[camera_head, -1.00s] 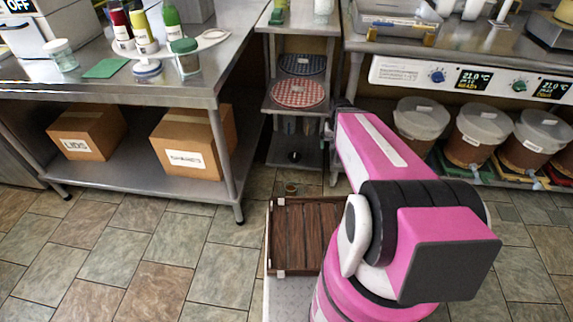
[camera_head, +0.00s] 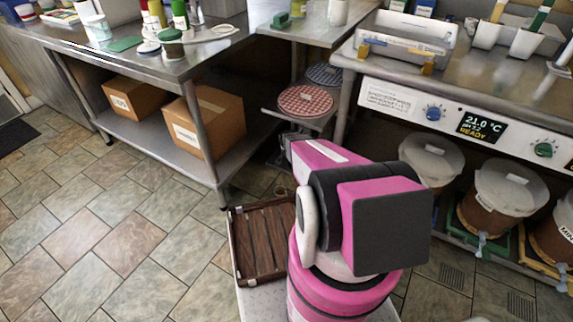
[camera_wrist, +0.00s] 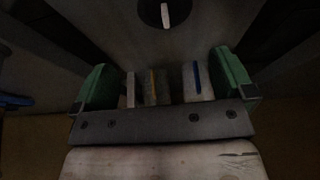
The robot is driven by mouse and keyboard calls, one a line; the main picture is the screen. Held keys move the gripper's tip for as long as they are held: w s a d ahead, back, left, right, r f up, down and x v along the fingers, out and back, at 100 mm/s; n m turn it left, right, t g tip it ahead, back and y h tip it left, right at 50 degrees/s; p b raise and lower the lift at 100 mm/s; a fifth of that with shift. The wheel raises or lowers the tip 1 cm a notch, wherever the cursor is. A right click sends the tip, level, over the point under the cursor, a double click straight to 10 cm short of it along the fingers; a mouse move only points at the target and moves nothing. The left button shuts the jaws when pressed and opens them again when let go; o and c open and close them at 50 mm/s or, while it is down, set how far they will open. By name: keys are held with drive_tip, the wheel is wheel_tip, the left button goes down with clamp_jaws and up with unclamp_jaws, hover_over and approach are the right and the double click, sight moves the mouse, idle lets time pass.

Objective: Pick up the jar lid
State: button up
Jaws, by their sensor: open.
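A small round white-and-blue lid-like piece (camera_head: 148,48) lies on the left steel counter (camera_head: 190,68). It is too small to tell for certain that it is the jar lid. Beside it stands a jar with a green top (camera_head: 171,46), and a clear jar (camera_head: 98,28) stands farther left. In the wrist view my gripper (camera_wrist: 163,74) is open, its green fingers wide apart. Striped blocks show between the fingers; I see nothing held. In the head view my arm hides most of the gripper, which is well away from the counter.
Cardboard boxes (camera_head: 205,122) sit on the counter's lower shelf. A brown slatted crate (camera_head: 262,240) is beside my arm. Lidded buckets (camera_head: 505,190) stand under the right counter. The tiled floor (camera_head: 110,240) at left is clear. A dark disc with a white bar (camera_wrist: 165,12) shows in the wrist view.

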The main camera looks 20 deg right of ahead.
drive_tip(key=x, duration=1.1)
drive_tip(key=shift+w+a, duration=0.3)
drive_tip(key=shift+w, duration=0.05)
drive_tip(key=c, duration=0.7)
